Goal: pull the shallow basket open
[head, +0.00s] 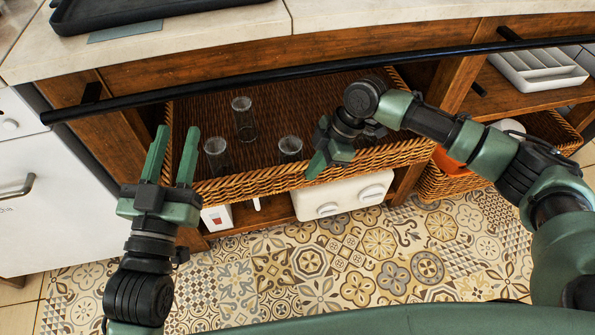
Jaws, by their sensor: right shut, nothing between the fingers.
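The shallow wicker basket (255,188) sits on the shelf under the counter, its front rim standing out past the shelf front. Several clear glasses stand in it, one (243,118) further back and one (290,149) near the front wall. My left gripper (176,140) is open, its two green fingers pointing up at the basket's left front corner, with nothing seen between them. My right gripper (318,165) is shut and empty at the basket's front wall, right of the middle. Whether its fingers touch the rim is unclear.
A black rail (255,78) runs across the counter front above the basket. A white appliance (343,195) sits on the shelf below. A deeper wicker basket (447,187) is at the right. White cabinets (40,185) stand at the left. The tiled floor in front is clear.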

